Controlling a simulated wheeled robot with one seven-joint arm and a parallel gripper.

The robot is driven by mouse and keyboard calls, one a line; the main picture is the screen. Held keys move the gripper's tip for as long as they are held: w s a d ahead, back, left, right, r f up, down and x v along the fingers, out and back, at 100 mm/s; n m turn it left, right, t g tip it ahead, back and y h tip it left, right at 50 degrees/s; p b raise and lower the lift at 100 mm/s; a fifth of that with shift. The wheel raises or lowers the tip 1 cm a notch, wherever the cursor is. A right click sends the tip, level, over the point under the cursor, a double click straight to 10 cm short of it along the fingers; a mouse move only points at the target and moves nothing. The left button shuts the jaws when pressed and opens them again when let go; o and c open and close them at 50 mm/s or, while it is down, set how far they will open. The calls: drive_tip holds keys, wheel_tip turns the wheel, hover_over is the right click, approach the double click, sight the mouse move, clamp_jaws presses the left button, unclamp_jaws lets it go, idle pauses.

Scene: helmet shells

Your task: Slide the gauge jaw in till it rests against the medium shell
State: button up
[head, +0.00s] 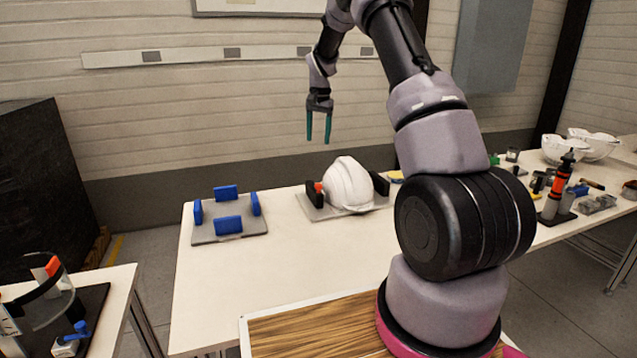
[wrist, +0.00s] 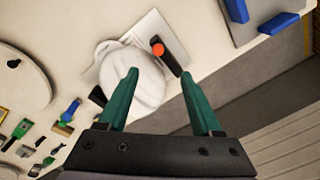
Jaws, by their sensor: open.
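The medium shell (head: 349,185) is a white helmet shell on a grey gauge plate (head: 325,211); the wrist view shows the shell (wrist: 145,88) and plate (wrist: 152,24) too. A black jaw (head: 309,194) with an orange-red knob (head: 318,187) stands on the shell's left. The same knob (wrist: 157,48) and black jaw (wrist: 169,59) show in the wrist view. A second black jaw (head: 379,184) stands on the right. I cannot tell whether the knobbed jaw touches the shell. My gripper (head: 319,138) is open and empty, well above the plate, its teal fingers (wrist: 160,75) pointing down.
A grey plate with blue blocks (head: 227,225) lies left of the gauge. Tools and small parts crowd the right table, with white bowl-like shells (head: 590,146) at its back. A side table (head: 119,300) is at lower left. The table's front middle (head: 290,260) is clear.

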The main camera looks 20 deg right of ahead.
hover_over(318, 185)
wheel_tip(318, 185, down, 8)
drive_tip(key=shift+g, duration=0.4)
drive_tip(key=f, duration=1)
drive_tip(key=shift+w+d+f, duration=0.15)
drive_tip(key=shift+d+f, duration=0.05)
drive_tip(key=shift+f, duration=0.15)
clamp_jaws()
idle(0.3)
